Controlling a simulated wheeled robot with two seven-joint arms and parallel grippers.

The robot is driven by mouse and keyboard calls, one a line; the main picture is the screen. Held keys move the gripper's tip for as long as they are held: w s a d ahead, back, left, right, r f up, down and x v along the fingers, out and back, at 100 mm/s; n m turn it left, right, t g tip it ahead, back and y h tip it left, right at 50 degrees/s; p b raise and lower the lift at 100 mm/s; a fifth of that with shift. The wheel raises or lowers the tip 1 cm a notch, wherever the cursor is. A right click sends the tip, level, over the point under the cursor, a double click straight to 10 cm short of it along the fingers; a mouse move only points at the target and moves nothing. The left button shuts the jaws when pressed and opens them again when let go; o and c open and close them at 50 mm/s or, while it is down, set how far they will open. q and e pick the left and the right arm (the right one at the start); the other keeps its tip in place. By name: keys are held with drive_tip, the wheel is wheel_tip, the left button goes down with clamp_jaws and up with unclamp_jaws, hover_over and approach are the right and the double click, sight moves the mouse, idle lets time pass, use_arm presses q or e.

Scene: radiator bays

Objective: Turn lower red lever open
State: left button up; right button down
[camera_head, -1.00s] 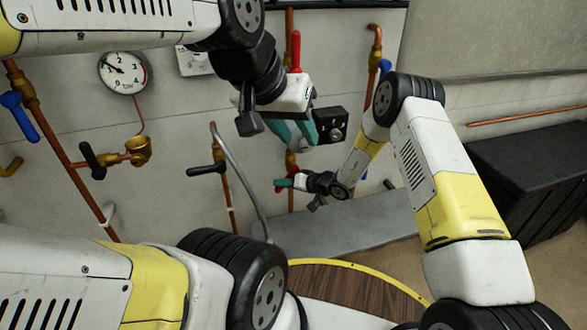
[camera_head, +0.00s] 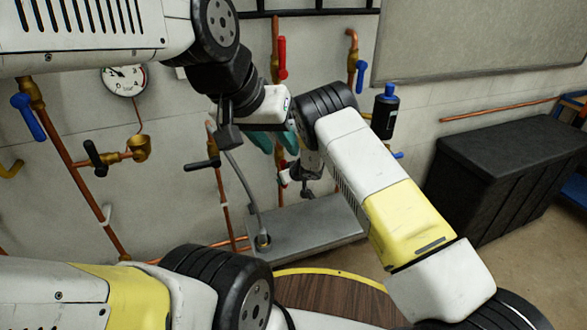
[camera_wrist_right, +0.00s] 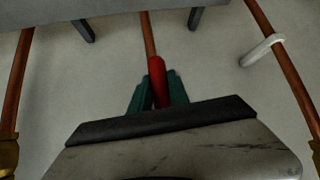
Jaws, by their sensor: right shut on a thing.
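The lower red lever (camera_wrist_right: 157,68) sits on a copper pipe in the right wrist view. My right gripper (camera_wrist_right: 158,92) is shut on it, with a teal finger on each side. In the head view my right gripper (camera_head: 290,180) is small and partly hidden by my right arm, low at the wall, and the lever there is hard to make out. My left gripper (camera_head: 275,142) hangs in front of the wall with its teal fingers apart and nothing seen between them. It is nearer the camera and above my right gripper.
An upper red lever (camera_head: 282,58) stands upright on its pipe. Blue levers (camera_head: 28,117), black levers (camera_head: 203,163) and a gauge (camera_head: 124,79) are on the left and middle pipes. A grey ledge (camera_head: 310,228) lies below. A black chest (camera_head: 500,180) stands right.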

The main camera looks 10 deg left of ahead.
drive_tip(key=shift+d+f, duration=0.1)
drive_tip(key=shift+d, duration=0.1)
idle(0.3)
drive_tip(key=c, duration=1.3)
unclamp_jaws()
drive_tip(key=shift+o, duration=0.2)
drive_tip(key=shift+a, duration=0.1)
